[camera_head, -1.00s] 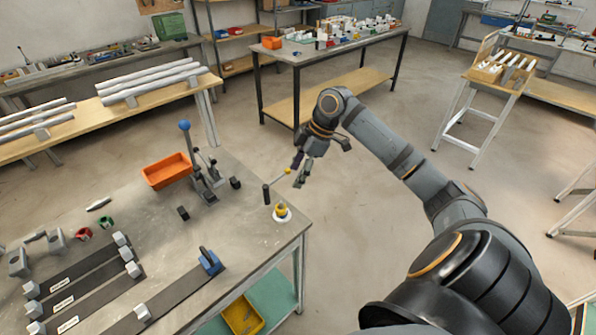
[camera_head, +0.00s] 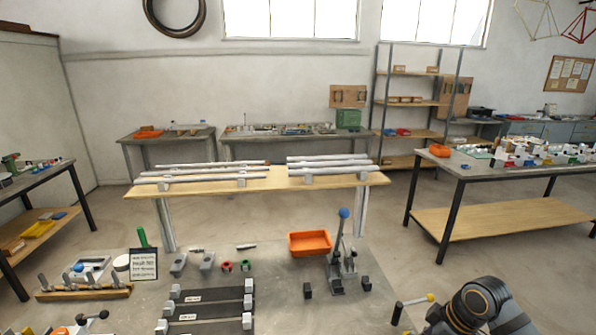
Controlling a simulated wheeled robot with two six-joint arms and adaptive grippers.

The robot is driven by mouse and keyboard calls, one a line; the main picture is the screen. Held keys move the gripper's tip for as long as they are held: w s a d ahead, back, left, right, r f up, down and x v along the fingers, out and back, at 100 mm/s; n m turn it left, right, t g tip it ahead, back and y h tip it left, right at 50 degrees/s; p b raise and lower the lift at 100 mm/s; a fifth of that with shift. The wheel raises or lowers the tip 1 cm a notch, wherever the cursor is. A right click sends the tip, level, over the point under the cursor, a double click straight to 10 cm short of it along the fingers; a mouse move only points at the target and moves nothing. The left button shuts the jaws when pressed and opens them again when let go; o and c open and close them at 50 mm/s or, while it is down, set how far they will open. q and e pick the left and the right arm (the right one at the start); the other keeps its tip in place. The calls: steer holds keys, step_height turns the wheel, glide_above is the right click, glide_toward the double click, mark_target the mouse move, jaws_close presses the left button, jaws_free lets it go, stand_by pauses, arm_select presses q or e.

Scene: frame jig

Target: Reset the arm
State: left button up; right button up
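My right arm shows at the bottom right, with its dark orange-ringed wrist (camera_head: 478,302) by the front bench's right side. Only a small dark part of my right gripper (camera_head: 436,316) shows beside the wrist. Its fingertips are cut off by the bottom edge, so I cannot tell whether it is open or holds anything. My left arm and gripper are out of view.
The front bench (camera_head: 285,285) carries an orange tray (camera_head: 310,243), a blue-knobbed lever clamp (camera_head: 344,214), dark strips (camera_head: 208,307) and a wooden tool rack (camera_head: 85,292). Behind it stands a table of grey tubes (camera_head: 270,181). Open floor (camera_head: 400,210) lies between the benches.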

steer(key=s+a+f+m+h, duration=0.1)
steer(key=s+a+f+m, duration=0.3)
steer(key=s+a+f, duration=0.3)
steer(key=s+m+t+h, duration=0.25)
steer(key=s+m, duration=0.25)
steer(key=s, duration=0.3)
step_height(320, 180, down, 26)
steer(key=s+d+g, duration=0.2)
steer(key=d, duration=0.1)
steer(key=s+f+g, duration=0.1)
steer(key=s+f, duration=1.5)
steer(key=s, duration=0.2)
steer(key=shift+s+d+f+m, duration=0.2)
steer(key=shift+d+f+m, duration=0.1)
steer(key=shift+d, duration=0.15)
steer(key=shift+g, duration=0.25)
